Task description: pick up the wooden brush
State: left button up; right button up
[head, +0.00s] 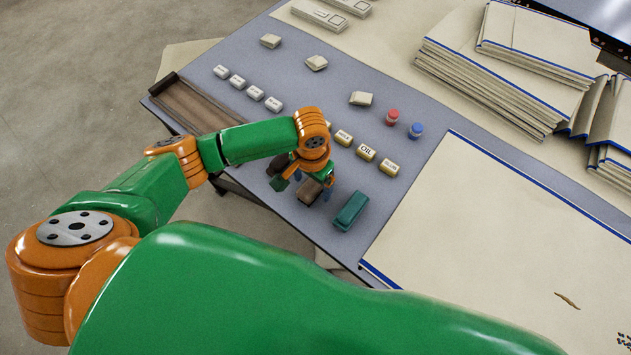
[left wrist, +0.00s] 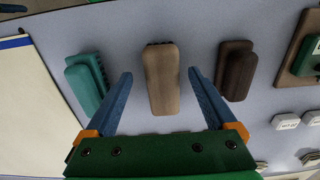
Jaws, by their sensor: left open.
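The wooden brush is a light brown block with dark bristles, in the middle of the left wrist view (left wrist: 161,82). In the head view the wooden brush (head: 308,194) lies on the grey-blue table near its front edge, partly covered by my gripper. My left gripper (left wrist: 160,76) is open, with its blue fingers on either side of the brush and visible gaps to both. It also shows in the head view (head: 312,184), over the brush. I cannot tell its height above the table. My right gripper is not in view.
A teal brush (head: 351,211) lies to the right of the wooden brush, and a dark brown brush (left wrist: 236,72) on its other side. Several small labelled blocks (head: 366,152) stand behind. Stacked cloths (head: 500,75) and a flat blue-edged cloth (head: 480,220) lie on the right.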

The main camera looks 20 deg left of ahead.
pick_arm(q)
jog(key=shift+w+f, duration=0.1)
jog(key=shift+f, duration=0.7)
jog(key=shift+w+f, duration=0.3)
jog(key=shift+w, duration=0.1)
jog(key=shift+s+r, duration=0.15)
jog(key=shift+s, duration=0.05)
jog(key=c, duration=0.8)
jog(key=shift+w, duration=0.1)
grip_shut()
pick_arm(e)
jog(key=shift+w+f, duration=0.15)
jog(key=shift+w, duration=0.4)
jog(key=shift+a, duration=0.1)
